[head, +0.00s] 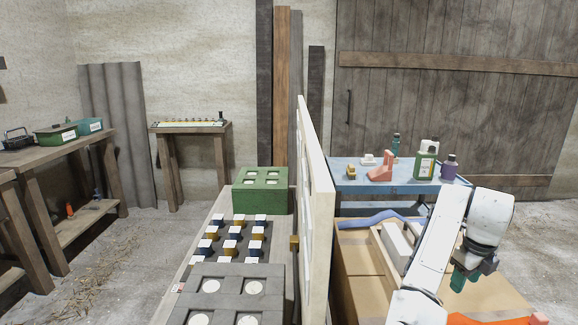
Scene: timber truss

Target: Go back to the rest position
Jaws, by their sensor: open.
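My white arm rises at the right of the head view and bends down at its dark wrist. My gripper (473,274) points downward at the lower right, its fingers small and partly hidden by the wrist. It looks open, with nothing seen held in it. It hangs over the area of the cardboard-brown boxes, right of the upright pale panel and in front of the blue table; its exact height above what lies below cannot be told.
A pale upright panel (315,190) divides the bench. Left of it are a green block (261,190), several small blue and orange white-topped blocks and a grey tray (238,275). A blue table (385,188) with bottles stands behind. Floor (110,270) is open at left.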

